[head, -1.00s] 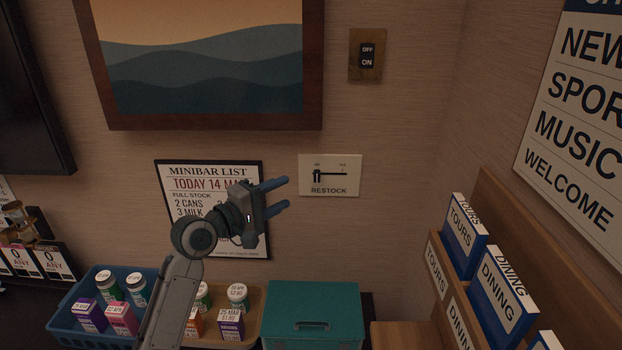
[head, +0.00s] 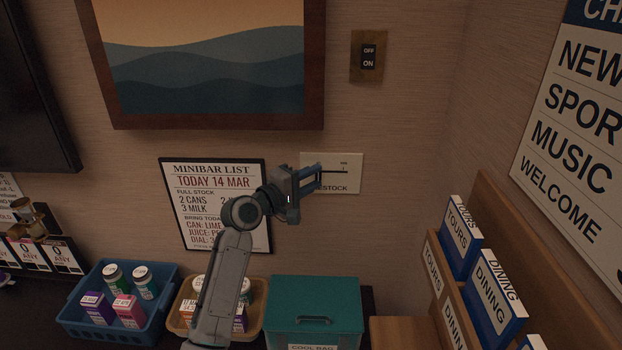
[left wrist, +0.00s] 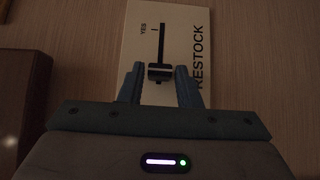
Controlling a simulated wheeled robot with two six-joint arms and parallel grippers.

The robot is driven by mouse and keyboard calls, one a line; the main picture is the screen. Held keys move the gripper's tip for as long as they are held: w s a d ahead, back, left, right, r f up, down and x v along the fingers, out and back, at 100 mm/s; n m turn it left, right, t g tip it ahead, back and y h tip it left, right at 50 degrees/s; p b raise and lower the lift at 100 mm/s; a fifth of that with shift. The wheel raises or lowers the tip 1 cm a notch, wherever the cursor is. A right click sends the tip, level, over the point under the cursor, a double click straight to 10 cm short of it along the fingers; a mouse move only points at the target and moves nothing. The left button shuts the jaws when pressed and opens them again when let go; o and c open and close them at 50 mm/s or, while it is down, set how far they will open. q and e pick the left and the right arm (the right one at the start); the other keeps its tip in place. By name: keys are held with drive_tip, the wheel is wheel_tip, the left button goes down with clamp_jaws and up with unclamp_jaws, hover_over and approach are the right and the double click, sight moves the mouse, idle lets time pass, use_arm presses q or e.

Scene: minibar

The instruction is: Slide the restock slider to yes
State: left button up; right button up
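The restock slider is a cream wall plate (head: 351,183) with a dark horizontal track; its right end shows in the head view, while the left part is hidden by my gripper. In the left wrist view the plate (left wrist: 185,22) appears turned, with YES at the top of the track. The dark slider knob (left wrist: 160,72) sits at the end of the track away from YES. My left gripper (head: 319,176) is at the plate's left part. Its fingers (left wrist: 160,76) are open, one on each side of the knob, with small gaps visible. My right gripper is not in view.
A minibar list (head: 205,185) hangs left of the plate, a framed picture (head: 313,60) above, and an OFF/ON switch (head: 369,56) at upper right. Below stand a teal cool bag box (head: 316,290), a tan tray (head: 256,320) and a blue basket (head: 70,318). Wall right of the plate is clear.

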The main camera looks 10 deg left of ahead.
use_arm(q)
clamp_jaws()
drive_tip(key=shift+w+d, duration=0.1)
drive_tip(key=shift+d, duration=0.35)
drive_tip(key=d, duration=0.2)
drive_tip(key=w+d+p, duration=0.1)
drive_tip(key=d, duration=0.2)
drive_tip(key=shift+d, duration=0.15)
drive_tip(key=shift+o, duration=2.1)
unclamp_jaws()
drive_tip(key=shift+d, duration=0.15)
